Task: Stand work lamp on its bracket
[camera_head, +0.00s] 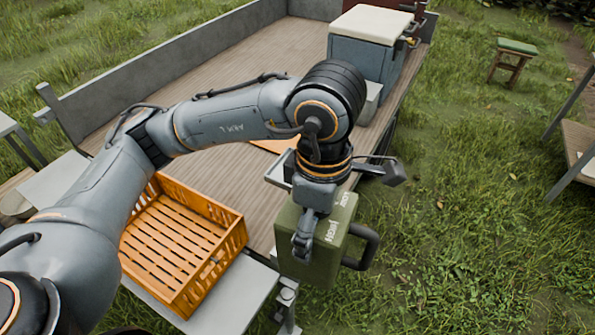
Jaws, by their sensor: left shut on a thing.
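A boxy green thing with a black handle, which looks like the work lamp (322,262), is at the trailer's near right edge. My left gripper (301,246) points down over it and is shut on it. The gripper covers part of its top and left side. I cannot tell whether its underside rests on anything. A metal fitting (287,294) shows just below and left of it; I cannot tell whether this is the bracket. My right gripper is not in view.
An empty orange crate (235,240) stands on a grey shelf left of the green thing. The wooden trailer bed (225,62) is mostly clear. A blue-grey box with a cream lid (371,24) stands at its far right. A stool (517,46) and a table (580,140) stand on the grass.

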